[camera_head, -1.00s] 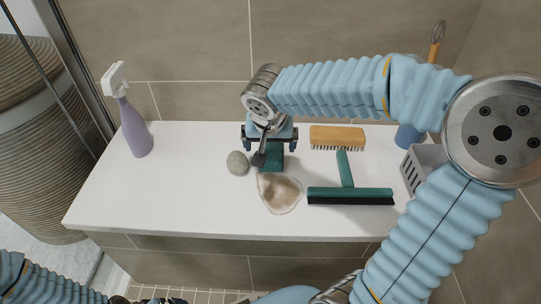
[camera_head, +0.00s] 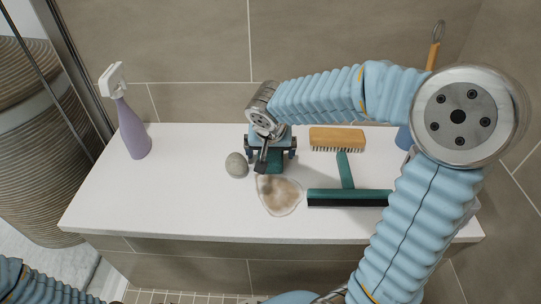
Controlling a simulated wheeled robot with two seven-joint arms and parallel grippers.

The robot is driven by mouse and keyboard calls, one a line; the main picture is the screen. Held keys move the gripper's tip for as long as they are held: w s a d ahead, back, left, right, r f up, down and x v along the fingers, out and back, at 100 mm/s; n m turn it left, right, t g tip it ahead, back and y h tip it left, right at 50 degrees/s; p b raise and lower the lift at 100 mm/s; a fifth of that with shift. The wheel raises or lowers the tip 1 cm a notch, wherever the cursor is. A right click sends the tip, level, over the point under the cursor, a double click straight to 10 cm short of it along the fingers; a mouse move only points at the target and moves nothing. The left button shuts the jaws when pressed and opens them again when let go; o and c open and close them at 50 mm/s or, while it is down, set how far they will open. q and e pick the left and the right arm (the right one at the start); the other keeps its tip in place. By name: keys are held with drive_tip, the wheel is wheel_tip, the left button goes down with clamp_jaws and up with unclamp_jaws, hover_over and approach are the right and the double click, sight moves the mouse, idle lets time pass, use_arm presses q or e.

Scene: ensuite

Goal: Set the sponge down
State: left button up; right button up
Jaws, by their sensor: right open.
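The sponge, a dark green block (camera_head: 276,167), shows below my right gripper (camera_head: 270,155) on the white counter (camera_head: 180,190). My right gripper is open, its fingers low and close to the sponge's sides. The gripper body hides much of the sponge, so I cannot tell whether the fingers touch it. A brown stain (camera_head: 281,196) lies just in front of the sponge. My left arm shows only at the bottom left corner, and its gripper is out of view.
A grey stone (camera_head: 236,165) sits left of the sponge. A wooden brush (camera_head: 337,138) and a green squeegee (camera_head: 349,196) lie to the right. A purple spray bottle (camera_head: 133,128) stands at the left. The counter's left middle is clear.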

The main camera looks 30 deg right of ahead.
drive_tip(key=shift+f+b, duration=0.2)
drive_tip(key=shift+b, duration=0.15)
drive_tip(key=shift+c, duration=0.2)
drive_tip(key=c, duration=1.1)
drive_tip(key=shift+r+p, duration=0.55)
drive_tip(key=shift+p, duration=0.2)
wheel_tip(320, 180, up, 3)
drive_tip(key=shift+s+a+r+p, duration=0.1)
drive_tip(key=shift+r+p, duration=0.1)
drive_tip(key=shift+p, duration=0.15)
drive_tip(key=s+a+r, duration=0.2)
drive_tip(key=s+r, duration=0.1)
drive_tip(key=s, duration=0.1)
drive_tip(key=s+a+r+p, duration=0.1)
drive_tip(key=s+a+r, duration=0.1)
drive_tip(key=s+r, duration=0.1)
drive_tip(key=s+a+r, duration=0.2)
drive_tip(key=s+r, duration=0.1)
drive_tip(key=s, duration=0.2)
drive_tip(key=shift+s+a, duration=0.1)
drive_tip(key=shift+a, duration=0.1)
